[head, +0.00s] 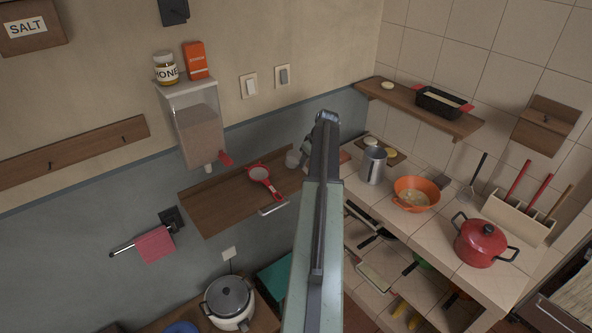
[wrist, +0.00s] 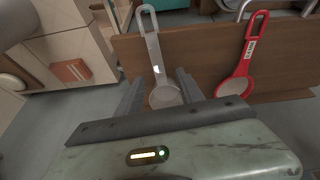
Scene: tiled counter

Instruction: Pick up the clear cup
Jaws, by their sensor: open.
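The clear cup (wrist: 153,58) is a pale, see-through scoop with a long looped handle, in the wrist view. Its handle points up the picture and its round bowl (wrist: 165,96) lies low between my fingers. My gripper (wrist: 160,90) is open, with one finger on each side of the bowl; I cannot tell whether they touch it. In the head view the clear cup (head: 292,159) shows small at the right end of the wooden wall shelf, partly hidden by my arm. My gripper (head: 308,150) there is mostly hidden behind my arm.
A red scoop (wrist: 245,60) lies to the right on the wooden shelf (wrist: 200,60); it also shows in the head view (head: 262,176). A clear dispenser (head: 195,125) hangs above the shelf. A metal canister (head: 373,165) and an orange bowl (head: 416,193) stand on the tiled counter at right.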

